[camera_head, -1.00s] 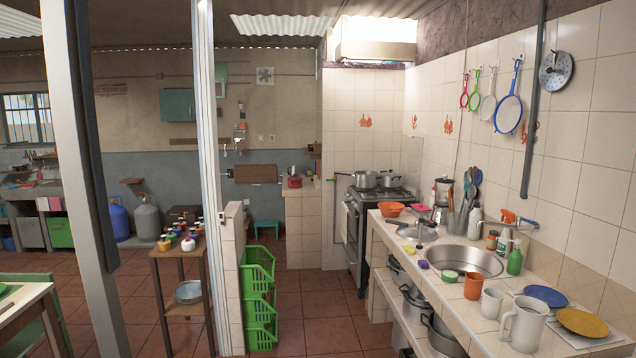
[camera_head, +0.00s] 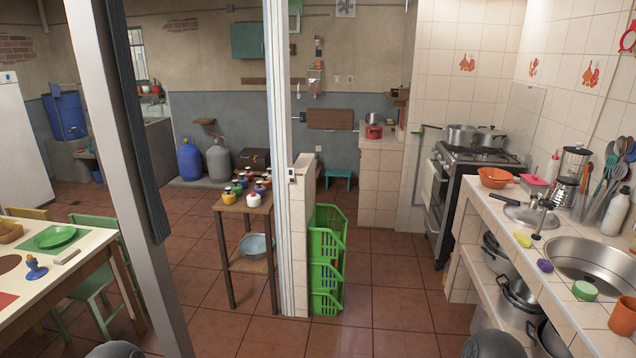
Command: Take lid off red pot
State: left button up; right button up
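A small red pot (camera_head: 374,131) stands on the tiled counter (camera_head: 382,145) at the back, left of the stove. It is far off and small, so I cannot make out its lid clearly. Dark rounded parts at the bottom edge look like my own arms. Neither of my grippers shows in this view.
A stove (camera_head: 466,170) with silver pots (camera_head: 461,136) stands right of the back counter. Stacked green crates (camera_head: 327,262), a white post (camera_head: 281,150) and a wooden side table (camera_head: 245,220) stand to the left. Tiled floor (camera_head: 385,295) is clear between crates and sink counter (camera_head: 515,240).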

aim_at(375, 127)
jog(key=i+z, duration=0.1)
jog(key=i, duration=0.55)
jog(key=i+j+z, duration=0.15)
jog(key=i, duration=0.55)
jog(key=i+j+z, duration=0.1)
jog(key=i, duration=0.55)
jog(key=i+l+z, duration=0.35)
jog(key=i, duration=0.35)
jog(key=i+j+z, duration=0.1)
jog(key=i+z, duration=0.25)
jog(key=i, duration=0.3)
jog(key=i+j+z, duration=0.15)
jog(key=i+z, duration=0.2)
jog(key=i, duration=0.35)
jog(key=i+j+u, duration=0.15)
jog(key=i+u, duration=0.35)
jog(key=i, duration=0.15)
jog(key=i+l+u, duration=0.1)
jog(key=i+u, duration=0.35)
jog(key=i, duration=0.25)
jog(key=i+l+u, duration=0.3)
jog(key=i+u, duration=0.2)
jog(key=i, duration=0.15)
jog(key=i+j+u, duration=0.35)
jog(key=i, duration=0.2)
jog(key=i+u, duration=0.35)
jog(key=i, duration=0.2)
jog(key=i+l+u, duration=0.1)
jog(key=i+u, duration=0.25)
jog(key=i, duration=0.25)
